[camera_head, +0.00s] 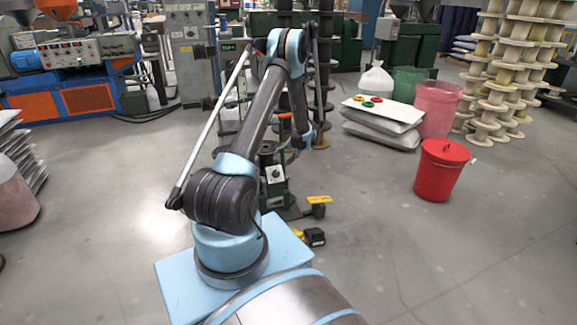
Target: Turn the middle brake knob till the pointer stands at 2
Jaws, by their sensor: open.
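A dark green stand (276,196) is partly hidden behind my arm. On its front is a pale dial plate with a small dark knob (275,174). I cannot tell whether this is the middle brake knob. The pointer and numbers are too small to read, and any other knobs are hidden or unclear. My arm reaches up, bends at the elbow and comes down to the right of the stand. My gripper (292,154) is small and dark there, open, just above and right of the dial. I see no contact with the knob.
A red lidded bucket (440,170) stands on the floor at right. Behind it are stacked white sacks (383,122), a pink bin (437,107) and cream spools (492,110). A yellow tag (319,199) and a dark pedal-like part (314,237) are low near the stand. Open floor lies right.

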